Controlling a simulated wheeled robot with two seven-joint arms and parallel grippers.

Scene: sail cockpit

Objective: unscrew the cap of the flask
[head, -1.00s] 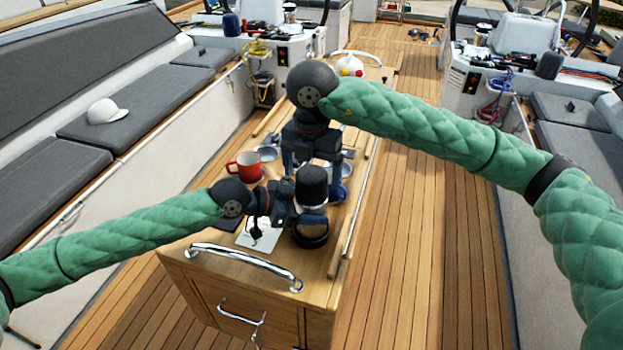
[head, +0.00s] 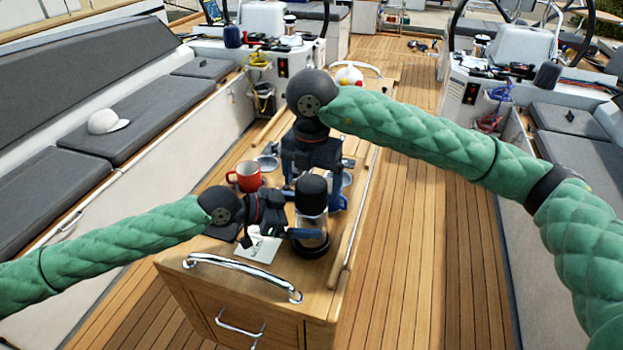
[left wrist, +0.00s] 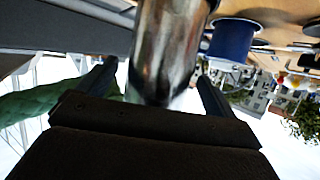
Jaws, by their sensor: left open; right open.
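The flask (head: 312,222) has a shiny steel body and a wide black cap (head: 312,187). It stands upright near the front end of the wooden cockpit table (head: 235,262). My left gripper (head: 306,222) is open and comes at the flask body from the left. In the left wrist view the steel flask (left wrist: 165,50) sits between the spread fingers of the left gripper (left wrist: 157,88); contact cannot be told. My right gripper (head: 313,172) is open, pointing down just behind the cap as seen from the head. Its fingertips are partly hidden by the flask.
A blue mug (left wrist: 235,42) is close to the flask in the left wrist view. A white card (head: 260,250) lies beneath my left gripper. A chrome rail (head: 240,265) edges the table front.

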